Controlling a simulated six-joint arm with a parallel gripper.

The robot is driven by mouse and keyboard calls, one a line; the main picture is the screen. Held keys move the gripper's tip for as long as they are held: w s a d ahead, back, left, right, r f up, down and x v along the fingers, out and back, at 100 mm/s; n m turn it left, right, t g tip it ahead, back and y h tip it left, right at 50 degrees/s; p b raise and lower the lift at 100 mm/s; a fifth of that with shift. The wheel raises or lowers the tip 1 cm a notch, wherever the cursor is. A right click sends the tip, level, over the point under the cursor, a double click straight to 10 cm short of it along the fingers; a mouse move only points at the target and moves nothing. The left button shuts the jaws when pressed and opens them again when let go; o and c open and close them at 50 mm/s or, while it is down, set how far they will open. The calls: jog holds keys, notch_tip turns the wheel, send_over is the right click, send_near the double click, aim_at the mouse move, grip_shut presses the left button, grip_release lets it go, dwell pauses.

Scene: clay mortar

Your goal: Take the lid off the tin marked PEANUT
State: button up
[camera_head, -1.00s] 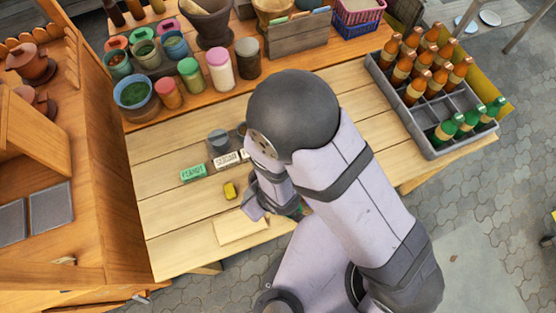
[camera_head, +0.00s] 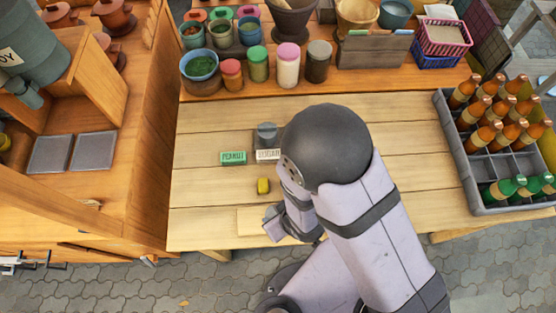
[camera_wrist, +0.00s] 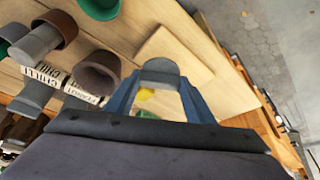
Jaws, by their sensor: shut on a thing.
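A small green block marked PEANUT (camera_head: 233,158) lies on the plank table, left of a white label block (camera_head: 268,155). A grey round vessel (camera_head: 266,133) stands behind the white one. In the wrist view, a brown vessel (camera_wrist: 97,73) with a dark mouth is beside white labels (camera_wrist: 80,92). Which vessel belongs to PEANUT cannot be told. My gripper (camera_wrist: 160,85) is shut on a grey rounded piece (camera_wrist: 160,67) at its fingertips; I cannot tell if it is a lid. In the head view my arm hides much of the gripper (camera_head: 275,226) near the front edge.
A yellow block (camera_head: 263,186) lies in front of the labels. A pale board (camera_head: 251,221) lies at the table's front. Jars (camera_head: 288,65) and bowls line the back shelf. A grey bottle crate (camera_head: 478,190) is at the right. The left-front planks are clear.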

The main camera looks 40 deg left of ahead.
jog(key=shift+f+b, duration=1.15)
jog(key=shift+f, duration=0.5)
jog(key=o, duration=1.1)
jog(key=shift+o, duration=0.6)
jog(key=o, duration=0.4)
jog(key=shift+c, duration=0.2)
jog(key=shift+r, duration=0.1)
jog(key=shift+r+p, duration=3.05)
jog(key=shift+r, duration=0.45)
